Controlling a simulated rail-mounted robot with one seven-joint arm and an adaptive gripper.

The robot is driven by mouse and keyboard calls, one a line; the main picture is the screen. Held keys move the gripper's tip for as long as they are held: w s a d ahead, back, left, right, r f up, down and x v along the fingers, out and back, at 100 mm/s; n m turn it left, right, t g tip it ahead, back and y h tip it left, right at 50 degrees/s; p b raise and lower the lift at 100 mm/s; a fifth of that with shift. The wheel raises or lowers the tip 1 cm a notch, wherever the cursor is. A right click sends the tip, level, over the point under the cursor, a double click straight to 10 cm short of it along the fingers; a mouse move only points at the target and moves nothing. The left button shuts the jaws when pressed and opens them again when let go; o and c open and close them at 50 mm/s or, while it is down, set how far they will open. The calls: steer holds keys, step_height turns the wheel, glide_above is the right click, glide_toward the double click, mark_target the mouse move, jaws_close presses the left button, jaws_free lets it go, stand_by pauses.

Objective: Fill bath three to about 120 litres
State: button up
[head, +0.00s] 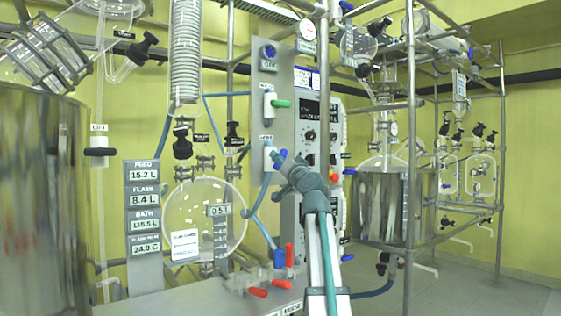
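A grey readout column (143,262) at left carries FEED 15.2 L, FLASK 8.4 L, BATH and 24.0 C displays. The BATH display (144,224) seems to read about 115.5 L; its digits are small. A large metal vessel (40,210) fills the left edge, and another metal bath (380,205) stands right of centre. I cannot tell which is bath three. My gripper (284,161) is at the grey valve panel (262,120), by the lower white valve block with a blue part. Its fingers are small and partly hidden, so I cannot tell whether it touches or grips the valve.
A valve with a green handle (281,103) sits above my gripper. A round glass flask (205,215), a glass coil (185,50) and red-handled valves (272,287) stand close by. Metal frame posts (411,130) rise at right. Open floor (470,285) shows at lower right.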

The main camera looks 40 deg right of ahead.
steer(key=v, duration=1.1)
steer(key=shift+s+f, duration=0.15)
steer(key=shift+s, duration=0.2)
stand_by(6.5)
